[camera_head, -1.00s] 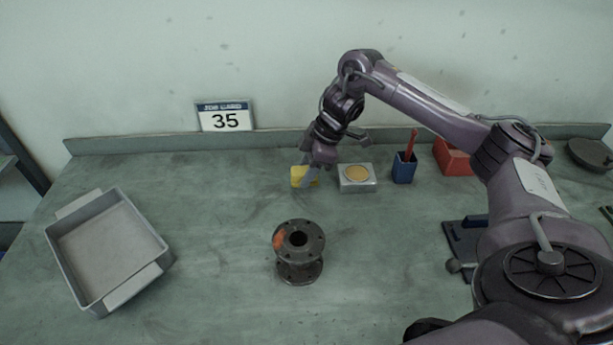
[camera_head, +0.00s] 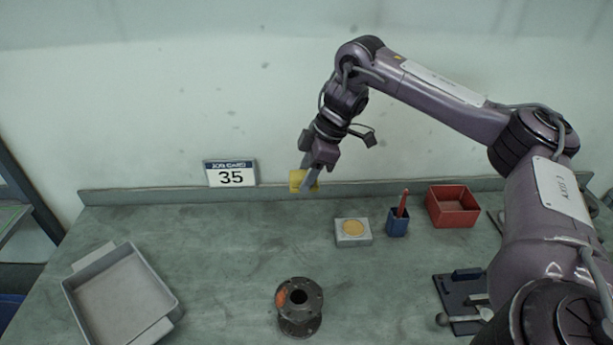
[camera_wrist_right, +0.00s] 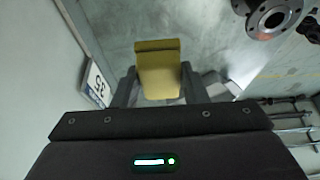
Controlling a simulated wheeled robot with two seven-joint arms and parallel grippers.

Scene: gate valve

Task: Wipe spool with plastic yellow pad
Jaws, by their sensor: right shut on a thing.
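The spool (camera_head: 299,307) is a dark flanged metal piece standing upright on the bench, with an orange-red patch on its top flange. It also shows at the top right of the right wrist view (camera_wrist_right: 268,17). My right gripper (camera_head: 308,184) is shut on the yellow pad (camera_head: 299,181) and holds it up near the bench's back edge, behind and above the spool, well apart from it. In the right wrist view the yellow pad (camera_wrist_right: 158,70) sits between the two fingers. My left gripper is not in view.
A grey tray (camera_head: 168,328) stands at the left. A grey block with a round tan top (camera_head: 353,231), a blue cup with a red stick (camera_head: 398,222) and a red bin (camera_head: 453,207) stand right of centre. A dark fixture (camera_head: 460,300) lies at the right. A "35" sign (camera_head: 231,173) is at the back.

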